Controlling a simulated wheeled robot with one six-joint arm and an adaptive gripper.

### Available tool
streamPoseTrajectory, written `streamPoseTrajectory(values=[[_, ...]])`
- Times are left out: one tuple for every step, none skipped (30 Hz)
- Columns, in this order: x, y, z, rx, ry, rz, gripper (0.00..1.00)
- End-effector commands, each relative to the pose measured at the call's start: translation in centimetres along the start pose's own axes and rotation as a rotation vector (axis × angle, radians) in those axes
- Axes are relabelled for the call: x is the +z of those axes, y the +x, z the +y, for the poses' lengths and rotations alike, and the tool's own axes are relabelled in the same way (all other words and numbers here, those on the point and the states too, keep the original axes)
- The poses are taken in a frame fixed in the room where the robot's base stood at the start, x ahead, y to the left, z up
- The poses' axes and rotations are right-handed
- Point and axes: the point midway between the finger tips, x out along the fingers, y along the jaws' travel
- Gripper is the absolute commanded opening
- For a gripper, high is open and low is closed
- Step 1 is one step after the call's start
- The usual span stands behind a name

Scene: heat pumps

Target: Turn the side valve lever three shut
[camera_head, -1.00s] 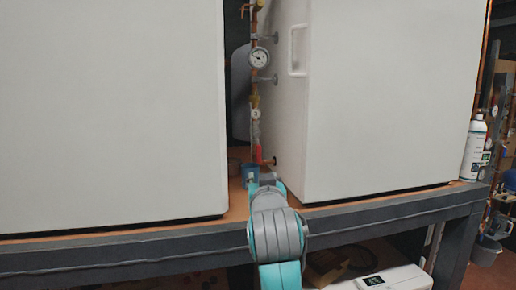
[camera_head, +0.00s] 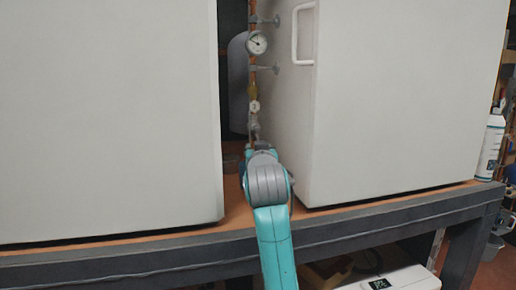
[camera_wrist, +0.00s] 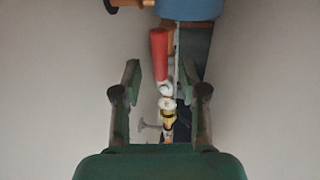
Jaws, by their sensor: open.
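A red valve lever (camera_wrist: 159,55) shows in the wrist view, on a small pale valve on the pipe. My gripper (camera_wrist: 160,72) is open, with one finger on each side of the lever's line. The lever lies between the fingers in the picture, with no contact visible; I cannot tell the depth between them. In the head view, my arm hides the red lever and the gripper. The pipe with its fittings (camera_head: 253,105) rises in the gap between two white units.
A left white unit (camera_head: 105,120) and a right white unit (camera_head: 410,100) flank a narrow gap. A round gauge (camera_head: 257,43) and a door handle (camera_head: 302,35) sit near the pipe. A blue part (camera_wrist: 188,8) shows at the wrist view's top.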

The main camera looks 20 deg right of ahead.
Motion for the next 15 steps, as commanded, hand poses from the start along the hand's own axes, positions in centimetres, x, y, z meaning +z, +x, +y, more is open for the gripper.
streamPoseTrajectory(values=[[0.0,0.8,0.0,0.0,0.0,0.0,0.42],[0.0,1.1,0.0,0.0,0.0,0.0,0.42],[0.0,1.5,0.0,0.0,0.0,-0.001,0.42],[0.0,1.8,0.0,0.0,0.0,-0.001,0.42],[0.0,2.0,0.0,-0.001,0.0,0.0,0.42],[0.0,2.3,-0.1,-0.001,0.0,0.001,0.42],[0.0,2.4,-0.1,-0.001,0.0,0.001,0.42],[0.0,2.5,-0.1,-0.001,0.0,0.001,0.42],[0.0,2.7,-0.1,-0.001,0.0,0.001,0.42],[0.0,2.7,-0.1,-0.001,0.0,0.001,0.42],[0.0,2.8,-0.1,-0.001,0.0,0.001,0.42],[0.0,2.8,-0.1,-0.001,0.0,0.001,0.42],[0.0,2.8,0.0,-0.001,0.0,0.001,0.42],[0.0,2.8,-0.1,-0.001,0.0,0.001,0.42],[0.0,2.8,0.0,-0.001,0.0,0.001,0.42]])
